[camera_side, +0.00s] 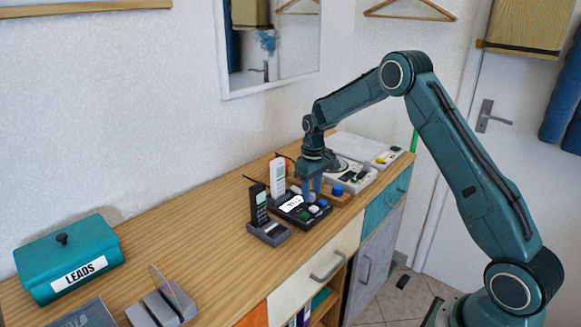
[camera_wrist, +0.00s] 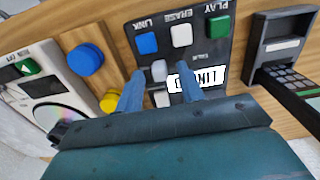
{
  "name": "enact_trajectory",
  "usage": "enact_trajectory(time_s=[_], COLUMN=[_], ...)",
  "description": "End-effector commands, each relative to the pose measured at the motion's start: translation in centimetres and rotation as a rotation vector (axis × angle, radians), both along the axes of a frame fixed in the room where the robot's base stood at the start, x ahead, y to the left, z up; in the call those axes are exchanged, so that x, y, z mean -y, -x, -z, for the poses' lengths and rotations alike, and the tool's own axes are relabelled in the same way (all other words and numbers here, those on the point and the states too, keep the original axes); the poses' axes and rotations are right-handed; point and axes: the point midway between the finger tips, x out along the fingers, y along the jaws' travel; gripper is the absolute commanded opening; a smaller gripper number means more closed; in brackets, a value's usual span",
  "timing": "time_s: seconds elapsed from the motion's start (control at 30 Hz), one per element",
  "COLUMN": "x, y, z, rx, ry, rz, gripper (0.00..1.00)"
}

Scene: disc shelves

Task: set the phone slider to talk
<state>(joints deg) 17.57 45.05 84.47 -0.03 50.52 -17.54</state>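A black phone base (camera_side: 300,212) stands on the wooden counter with a white handset (camera_side: 277,178) upright at its back. In the wrist view its panel (camera_wrist: 207,55) carries a blue, a white and a green button and a small display (camera_wrist: 198,79) whose text is partly covered. A small grey knob (camera_wrist: 159,71), perhaps the slider, shows on this panel between my fingertips. My gripper (camera_wrist: 161,76) is open, one finger on each side of the knob, with visible gaps. In the side view my gripper (camera_side: 312,186) points down over the base. I cannot read a talk marking.
A black handset (camera_side: 259,203) stands in a grey cradle (camera_side: 270,233) close by on the left. A wooden block with a blue knob (camera_wrist: 86,59) and a yellow knob (camera_wrist: 111,101), and a white disc player (camera_wrist: 45,85), lie on the other side. A teal LEADS box (camera_side: 68,258) is far left.

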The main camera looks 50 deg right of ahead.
Motion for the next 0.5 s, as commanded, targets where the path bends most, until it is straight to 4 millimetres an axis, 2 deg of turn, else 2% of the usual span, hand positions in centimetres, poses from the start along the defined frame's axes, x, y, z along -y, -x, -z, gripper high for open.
enact_trajectory(time_s=[0.33, 0.37, 0.5], x=[0.00, 0.00, 0.00], y=[0.00, 0.00, 0.00], z=[0.30, 0.29, 0.28], rx=[0.001, 0.001, 0.000], ry=[0.000, 0.000, 0.000], rz=[0.000, 0.000, 0.000], gripper=[0.38, 0.34, 0.07])
